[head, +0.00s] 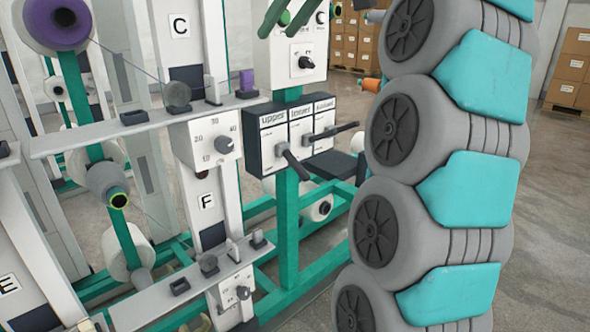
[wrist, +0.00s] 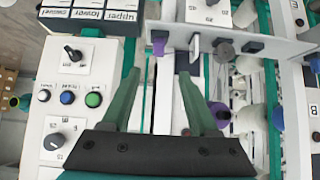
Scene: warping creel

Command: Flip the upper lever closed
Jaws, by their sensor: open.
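The lever box (head: 253,158) is dark with white label plates reading "upper" and "lower", plus a third I cannot read clearly. The upper lever (head: 295,166) is a dark handle below the "upper" plate, slanting down and to the right. Other dark levers (head: 346,128) on the box stick out rightward. My gripper (head: 276,35) shows as two green fingers at the top edge, above the lever box and in front of the control panel. In the wrist view my gripper (wrist: 158,76) is open with nothing between its fingers. There the label plates (wrist: 122,16) appear upside down at the top left; the levers are out of view.
The white control panel (head: 305,76) with a dial and buttons sits above the lever box. A shelf (head: 100,137) with small fittings runs to its left, along with yarn spools (head: 60,25). A green post (head: 286,225) carries the box. Open floor (head: 545,200) lies at the right.

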